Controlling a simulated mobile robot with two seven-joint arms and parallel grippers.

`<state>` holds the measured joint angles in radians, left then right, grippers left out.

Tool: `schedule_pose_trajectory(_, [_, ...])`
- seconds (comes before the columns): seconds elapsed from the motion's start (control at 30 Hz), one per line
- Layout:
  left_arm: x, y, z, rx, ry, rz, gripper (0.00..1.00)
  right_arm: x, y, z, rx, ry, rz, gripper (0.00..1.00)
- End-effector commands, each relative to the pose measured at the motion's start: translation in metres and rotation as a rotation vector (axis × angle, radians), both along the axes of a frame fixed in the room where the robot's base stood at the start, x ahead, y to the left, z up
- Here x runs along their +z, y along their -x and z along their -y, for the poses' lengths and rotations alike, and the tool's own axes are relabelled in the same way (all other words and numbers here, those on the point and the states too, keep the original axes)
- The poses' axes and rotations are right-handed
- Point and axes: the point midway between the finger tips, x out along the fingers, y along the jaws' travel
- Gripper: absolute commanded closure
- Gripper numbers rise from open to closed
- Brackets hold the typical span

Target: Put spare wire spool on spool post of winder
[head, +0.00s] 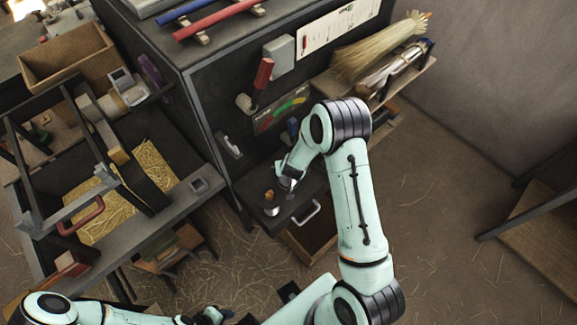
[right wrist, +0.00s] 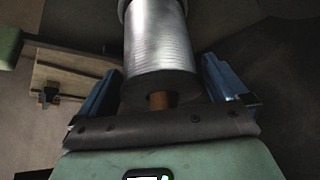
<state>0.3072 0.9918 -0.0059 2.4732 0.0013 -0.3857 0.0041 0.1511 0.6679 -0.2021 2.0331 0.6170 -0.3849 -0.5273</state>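A grey metallic wire spool (right wrist: 160,62) with a dark end and a copper-coloured core (right wrist: 161,100) fills the upper middle of the right wrist view. My right gripper (right wrist: 165,90) has its blue fingers on either side of the spool's near end, with gaps showing, so it looks open around it. In the head view my right gripper (head: 286,180) is over a dark shelf (head: 305,190) on the cabinet's side, partly hidden by my wrist. A small pale cylinder with an orange-brown top (head: 271,203) stands beside it. My left gripper (head: 213,315) is at the bottom edge, mostly cut off. I cannot pick out the spool post.
A dark cabinet (head: 215,80) carries a red-handled lever (head: 262,74) and a coloured dial (head: 282,112). A straw-filled frame (head: 110,195) stands left, with a wooden box (head: 70,55) behind. A broom head (head: 375,50) lies on the right shelf.

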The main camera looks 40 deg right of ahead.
Motion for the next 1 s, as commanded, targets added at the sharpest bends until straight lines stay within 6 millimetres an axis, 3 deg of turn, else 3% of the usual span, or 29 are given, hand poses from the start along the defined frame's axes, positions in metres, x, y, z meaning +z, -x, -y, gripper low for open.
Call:
schedule_pose_trajectory(0.17, [0.004, -0.003, 0.000, 0.000, 0.000, 0.003, 0.57, 0.012, 0.002, -0.002, 0.001, 0.001, 0.002, 0.00])
schedule_pose_trajectory(0.63, [0.030, -0.022, 0.000, 0.000, 0.000, 0.026, 0.57, 0.095, 0.042, -0.024, 0.001, 0.000, 0.004, 0.00])
schedule_pose_trajectory(0.8, [0.035, -0.027, 0.000, 0.000, 0.001, 0.030, 0.57, 0.107, 0.050, -0.028, 0.000, 0.000, 0.002, 0.00])
schedule_pose_trajectory(1.0, [0.035, -0.027, 0.000, 0.000, 0.001, 0.030, 0.57, 0.108, 0.053, -0.028, 0.000, 0.000, 0.000, 0.00])
